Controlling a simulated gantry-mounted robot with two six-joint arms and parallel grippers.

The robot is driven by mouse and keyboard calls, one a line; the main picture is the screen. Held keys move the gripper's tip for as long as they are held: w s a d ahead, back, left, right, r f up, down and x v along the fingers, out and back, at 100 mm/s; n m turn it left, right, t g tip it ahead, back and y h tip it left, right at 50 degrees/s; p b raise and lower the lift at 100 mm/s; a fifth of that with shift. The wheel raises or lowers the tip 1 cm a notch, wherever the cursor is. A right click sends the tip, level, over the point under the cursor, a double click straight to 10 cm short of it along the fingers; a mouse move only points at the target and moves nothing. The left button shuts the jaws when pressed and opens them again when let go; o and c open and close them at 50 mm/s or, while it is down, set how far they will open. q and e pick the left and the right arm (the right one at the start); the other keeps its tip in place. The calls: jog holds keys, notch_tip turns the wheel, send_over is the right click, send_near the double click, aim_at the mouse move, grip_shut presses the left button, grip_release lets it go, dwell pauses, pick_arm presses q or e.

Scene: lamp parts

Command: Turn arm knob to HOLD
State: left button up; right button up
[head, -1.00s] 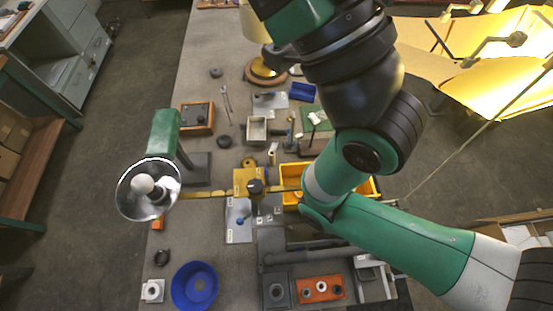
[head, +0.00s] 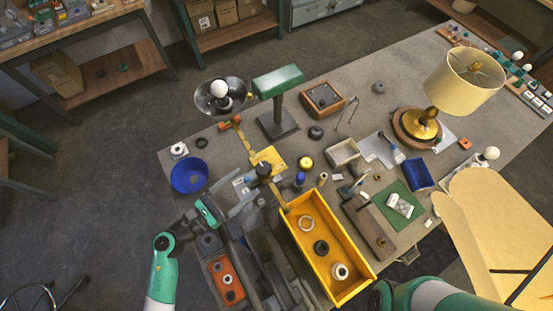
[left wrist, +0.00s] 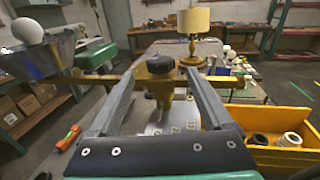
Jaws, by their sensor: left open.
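The arm knob (head: 264,169) is a dark round cap on a yellow bracket (head: 272,156), joined to a brass-coloured bar that runs toward the lamp head (head: 220,95) with a white bulb. In the left wrist view the knob (left wrist: 160,64) stands upright between and just beyond my finger tips. My left gripper (head: 248,184) is open and reaches in from the lower left. Its two grey fingers spread wide in the left wrist view (left wrist: 160,84), with nothing held. A pale labelled plate (left wrist: 172,124) lies below the knob; its lettering is unreadable. My right gripper is out of view.
A yellow bin (head: 352,285) with several rings stands right of my left gripper. A blue bowl (head: 188,176) sits at the left, and an orange tray (head: 226,279) near the front. The green stand (head: 278,82) rises behind the knob. A shaded lamp (head: 470,80) stands farther right.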

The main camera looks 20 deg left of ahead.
aim_at(272, 164)
pick_arm(q)
jog(key=x, duration=1.1)
jog(key=shift+w, duration=0.1)
jog(key=shift+c, duration=0.3)
grip_shut()
